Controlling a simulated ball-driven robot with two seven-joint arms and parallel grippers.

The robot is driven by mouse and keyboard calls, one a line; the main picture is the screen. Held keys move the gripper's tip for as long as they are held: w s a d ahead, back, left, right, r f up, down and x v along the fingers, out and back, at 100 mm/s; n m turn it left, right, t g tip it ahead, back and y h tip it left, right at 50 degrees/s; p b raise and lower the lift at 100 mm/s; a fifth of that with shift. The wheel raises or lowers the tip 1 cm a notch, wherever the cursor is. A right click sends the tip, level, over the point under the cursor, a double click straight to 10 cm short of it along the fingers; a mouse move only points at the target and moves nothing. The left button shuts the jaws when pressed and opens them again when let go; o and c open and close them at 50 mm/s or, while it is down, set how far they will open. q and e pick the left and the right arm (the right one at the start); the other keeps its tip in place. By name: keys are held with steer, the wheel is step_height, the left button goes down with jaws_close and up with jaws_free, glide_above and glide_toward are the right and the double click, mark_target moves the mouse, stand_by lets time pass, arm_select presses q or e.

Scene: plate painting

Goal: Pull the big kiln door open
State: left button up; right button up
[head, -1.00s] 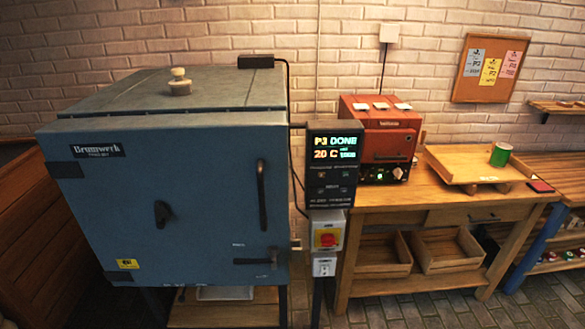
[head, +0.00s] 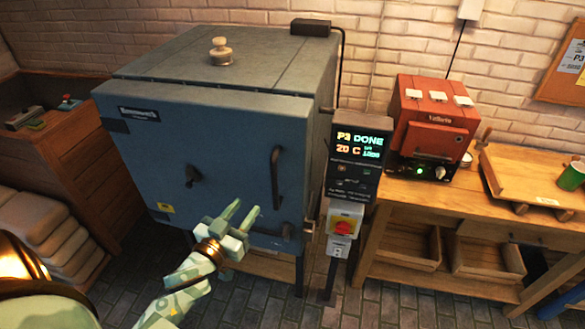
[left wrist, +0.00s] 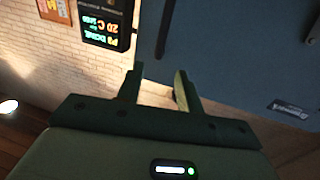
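The big kiln (head: 240,75) is a blue-grey box with its door (head: 215,155) shut at the front. A dark vertical handle (head: 275,175) stands on the door's right side, and a dark latch lever (head: 268,233) sits low at the right edge. My left gripper (head: 242,212) is open and empty in front of the lower right of the door, below and left of the handle. In the left wrist view its fingers (left wrist: 158,85) are apart with the kiln door (left wrist: 240,50) beyond them. My right gripper is not in view.
A control panel (head: 357,160) reading "P3 DONE" and 20 C stands right of the kiln, above a red switch (head: 342,227). A small red kiln (head: 430,130) stands on the wooden bench (head: 440,190). Sacks (head: 45,225) lie at the left. Brick floor is free in front.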

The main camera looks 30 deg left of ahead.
mark_target(272, 173)
arm_select(q)
steer(key=w, duration=1.5)
steer(key=shift+w+a, duration=0.4)
jaws_close()
